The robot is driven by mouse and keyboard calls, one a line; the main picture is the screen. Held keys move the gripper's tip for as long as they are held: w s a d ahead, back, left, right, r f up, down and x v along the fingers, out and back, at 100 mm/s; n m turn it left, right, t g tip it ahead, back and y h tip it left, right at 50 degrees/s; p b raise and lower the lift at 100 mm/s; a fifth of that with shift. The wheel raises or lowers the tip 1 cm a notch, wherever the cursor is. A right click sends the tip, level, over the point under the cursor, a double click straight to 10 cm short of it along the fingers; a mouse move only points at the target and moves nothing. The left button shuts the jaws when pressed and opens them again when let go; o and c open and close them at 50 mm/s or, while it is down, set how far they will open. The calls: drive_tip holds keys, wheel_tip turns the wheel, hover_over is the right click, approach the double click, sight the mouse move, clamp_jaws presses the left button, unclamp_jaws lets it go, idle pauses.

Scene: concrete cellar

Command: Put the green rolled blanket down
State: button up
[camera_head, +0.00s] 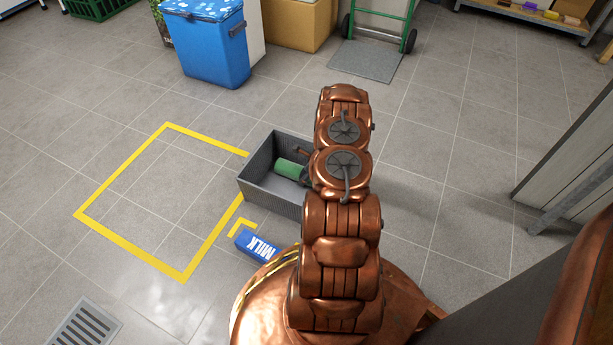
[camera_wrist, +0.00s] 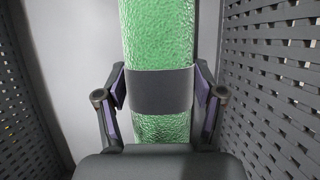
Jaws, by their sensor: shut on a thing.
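The green rolled blanket (camera_head: 290,169) shows in the head view inside a dark grey crate (camera_head: 268,199), its right part hidden behind my arm. In the wrist view the green roll (camera_wrist: 158,45) runs up the middle with a dark band (camera_wrist: 160,91) around it. My gripper (camera_wrist: 160,95) has its two fingers against the sides of the roll at the band and is shut on it. Perforated crate walls (camera_wrist: 285,75) stand on both sides of the roll. I cannot tell whether the roll touches the crate floor.
A blue milk carton (camera_head: 256,246) lies by the crate's near left side. A yellow outlined square (camera_head: 128,243) on the floor is empty. A blue bin (camera_head: 208,50), a cardboard box (camera_head: 299,24) and a green hand truck (camera_head: 373,58) stand at the back. A floor drain (camera_head: 82,328) is at the lower left.

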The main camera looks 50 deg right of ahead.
drive_tip(key=o, duration=1.5)
drive_tip(key=shift+f, duration=0.1)
drive_tip(key=shift+c, duration=0.2)
